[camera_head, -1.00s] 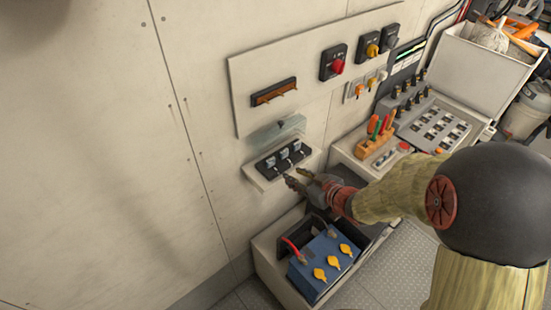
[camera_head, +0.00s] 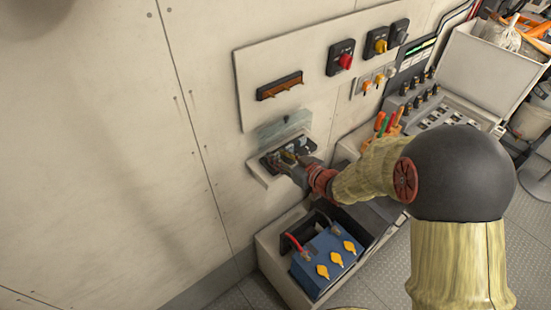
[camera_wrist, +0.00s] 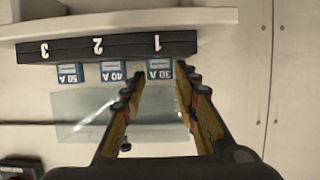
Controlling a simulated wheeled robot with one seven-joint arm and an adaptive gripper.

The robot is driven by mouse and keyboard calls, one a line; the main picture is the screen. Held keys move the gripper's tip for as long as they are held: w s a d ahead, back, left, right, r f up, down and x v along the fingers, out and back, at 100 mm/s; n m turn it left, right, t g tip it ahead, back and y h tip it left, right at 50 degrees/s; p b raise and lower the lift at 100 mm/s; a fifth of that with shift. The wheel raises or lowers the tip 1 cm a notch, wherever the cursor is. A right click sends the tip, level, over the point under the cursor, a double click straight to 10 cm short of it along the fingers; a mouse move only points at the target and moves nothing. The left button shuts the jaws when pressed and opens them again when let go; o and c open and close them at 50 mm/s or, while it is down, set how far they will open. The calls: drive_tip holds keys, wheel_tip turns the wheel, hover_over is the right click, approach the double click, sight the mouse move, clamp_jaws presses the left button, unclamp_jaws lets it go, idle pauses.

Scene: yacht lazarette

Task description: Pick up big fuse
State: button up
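Three small blue-grey fuses stick out of a black fuse block (camera_wrist: 75,49). They are marked 30 A (camera_wrist: 159,68), 40 A (camera_wrist: 112,71) and 50 A (camera_wrist: 70,73), beside positions 1, 2 and 3, with the lettering upside down in the wrist view. Their sizes look alike; I cannot tell which is the big one. My gripper (camera_wrist: 160,82) is open, its two fingers on either side of the 30 A fuse in that view; contact is not clear. In the head view my gripper (camera_head: 278,161) covers part of the block.
A clear cover (camera_head: 284,127) stands at the block. A panel with red (camera_head: 345,61) and yellow (camera_head: 380,46) rotary switches is on the wall above. A blue battery (camera_head: 325,255) with yellow caps sits in a box below. Bare wall lies to the left.

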drive_tip(key=c, duration=0.4)
drive_tip(key=shift+c, duration=0.4)
